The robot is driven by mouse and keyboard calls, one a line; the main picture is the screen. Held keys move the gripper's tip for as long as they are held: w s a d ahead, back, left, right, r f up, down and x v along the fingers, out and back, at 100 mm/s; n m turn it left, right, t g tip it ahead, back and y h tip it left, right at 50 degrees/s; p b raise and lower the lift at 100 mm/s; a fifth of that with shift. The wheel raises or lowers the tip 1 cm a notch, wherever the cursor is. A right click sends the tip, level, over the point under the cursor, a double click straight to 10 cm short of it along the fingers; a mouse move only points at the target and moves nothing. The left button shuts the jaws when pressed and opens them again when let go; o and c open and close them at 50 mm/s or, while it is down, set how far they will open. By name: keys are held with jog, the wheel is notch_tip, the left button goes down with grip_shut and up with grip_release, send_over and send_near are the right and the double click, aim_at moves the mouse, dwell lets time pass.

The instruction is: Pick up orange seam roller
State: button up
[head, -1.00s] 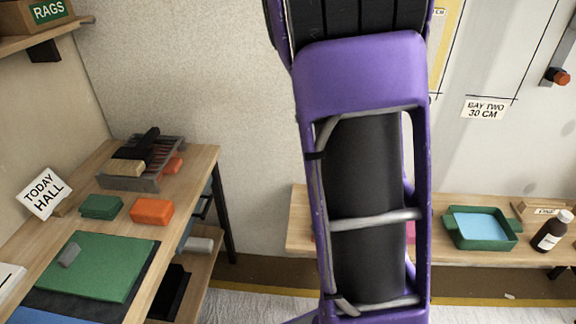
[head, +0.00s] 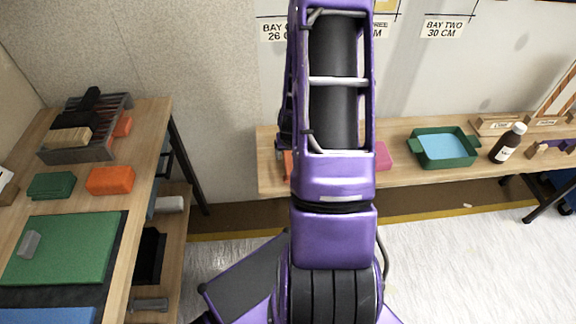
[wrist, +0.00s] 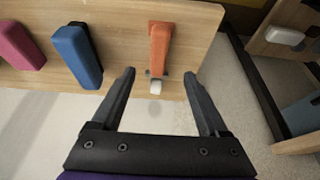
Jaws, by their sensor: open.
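The orange seam roller (wrist: 160,48) lies on the wooden shelf in the wrist view, its orange handle pointing away from me and its small white roller (wrist: 155,88) at the near end. My gripper (wrist: 160,72) is open and empty, with one finger on either side of the roller's near end in the picture. I cannot tell how far the fingers are above it. In the head view only a sliver of orange (head: 287,164) shows on the shelf beside my arm. My arm hides the rest there, and my gripper is not visible in that view.
A blue block-like handle (wrist: 77,55) and a pink one (wrist: 21,45) lie left of the roller. Along the shelf (head: 268,165) stand a green tray (head: 474,161) and a brown bottle (head: 507,143). A workbench (head: 152,120) with an orange block (head: 110,180) stands at left.

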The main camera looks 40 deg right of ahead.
jog(key=x, duration=0.4)
jog(key=b+x, duration=0.1)
jog(key=x, duration=0.3)
jog(key=b+x, duration=0.1)
jog(key=x, duration=0.3)
jog(key=shift+w+d+f, duration=0.2)
jog(key=shift+w+d, duration=0.05)
jog(key=shift+d, duration=0.1)
grip_shut()
